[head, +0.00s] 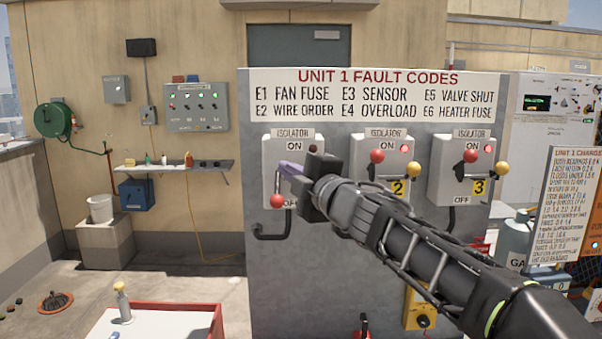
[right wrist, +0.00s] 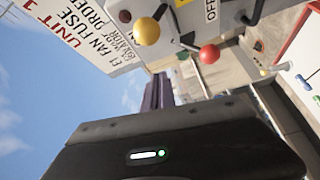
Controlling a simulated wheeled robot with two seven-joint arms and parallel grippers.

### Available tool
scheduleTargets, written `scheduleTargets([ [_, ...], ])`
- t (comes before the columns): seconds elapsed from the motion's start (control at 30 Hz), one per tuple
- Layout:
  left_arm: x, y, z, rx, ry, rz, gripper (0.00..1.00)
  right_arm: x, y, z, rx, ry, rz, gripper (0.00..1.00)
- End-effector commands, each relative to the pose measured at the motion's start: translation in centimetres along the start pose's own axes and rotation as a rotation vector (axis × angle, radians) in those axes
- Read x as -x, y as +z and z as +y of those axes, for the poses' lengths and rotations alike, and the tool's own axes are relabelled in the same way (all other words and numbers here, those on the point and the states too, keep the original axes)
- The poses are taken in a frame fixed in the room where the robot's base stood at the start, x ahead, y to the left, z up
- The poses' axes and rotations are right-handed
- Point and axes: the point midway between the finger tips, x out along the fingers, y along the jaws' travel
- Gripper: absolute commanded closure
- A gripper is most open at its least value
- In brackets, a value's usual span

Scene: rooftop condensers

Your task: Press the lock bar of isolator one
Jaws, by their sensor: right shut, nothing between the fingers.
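In the head view, isolator one (head: 272,153) is the left grey box on the panel. Its red ball handle (head: 277,201) is down beside the OFF label, and its lamp (head: 312,149) looks dark. My right gripper (head: 287,169) is shut and empty in front of this box, hiding its middle and right side. In the right wrist view, a yellow ball (right wrist: 147,31) on a dark bar and the red ball (right wrist: 209,55) show beyond the purple fingers (right wrist: 158,92). I cannot tell whether the fingers touch the bar. My left gripper is out of view.
Isolators two (head: 404,146) and three (head: 449,151) stand to the right, red balls up and lamps lit red. A fault code sign (head: 376,95) is above. A gas cylinder (head: 513,240) stands right; a red-edged tray (head: 150,325) is low in front.

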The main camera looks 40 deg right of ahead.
Motion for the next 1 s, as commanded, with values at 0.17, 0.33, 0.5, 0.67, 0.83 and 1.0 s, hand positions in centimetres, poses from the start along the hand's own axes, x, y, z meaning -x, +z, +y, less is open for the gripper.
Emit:
scheduleTargets([
  [0.17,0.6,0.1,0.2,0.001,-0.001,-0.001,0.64,4.6,0.2,0.4,0.001,0.006,-0.006,1.00],
  [0.33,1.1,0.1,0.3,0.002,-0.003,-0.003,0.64,7.8,0.1,0.3,0.000,0.004,-0.003,1.00],
  [0.5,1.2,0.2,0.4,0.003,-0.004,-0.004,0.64,9.5,0.2,0.1,0.000,0.002,-0.003,1.00],
  [0.67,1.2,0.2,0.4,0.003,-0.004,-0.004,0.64,9.9,0.1,0.1,0.000,0.002,-0.001,1.00],
  [0.83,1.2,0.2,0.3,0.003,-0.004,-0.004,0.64,9.9,0.1,0.0,0.000,0.002,-0.001,1.00],
  [1.0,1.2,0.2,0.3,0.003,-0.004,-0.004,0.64,9.8,0.1,0.1,0.000,0.002,-0.001,1.00],
])
